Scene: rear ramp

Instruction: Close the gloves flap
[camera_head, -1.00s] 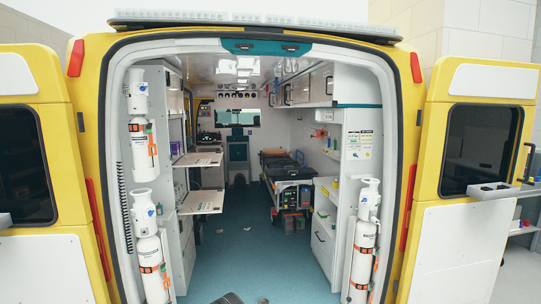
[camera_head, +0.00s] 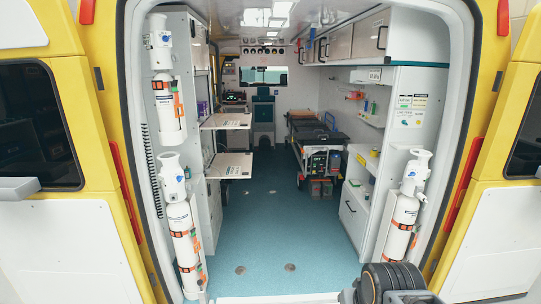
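Two flaps stand open on the left-hand cabinet inside the ambulance. Both lie out flat like shelves over the aisle: an upper flap (camera_head: 226,121) and a lower flap (camera_head: 230,165). I cannot read a label that tells which one is the gloves flap. Both are well ahead of me, beyond the rear doorway. A dark ribbed part of my own arm shows at the bottom right; my gripper itself cannot be made out, and nothing of mine touches the flaps.
White gas cylinders flank the doorway, including left (camera_head: 184,233) and right (camera_head: 400,222). A stretcher (camera_head: 318,146) stands at the back right of the aisle. The blue floor (camera_head: 260,225) between is clear. Open yellow doors (camera_head: 92,150) stand either side.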

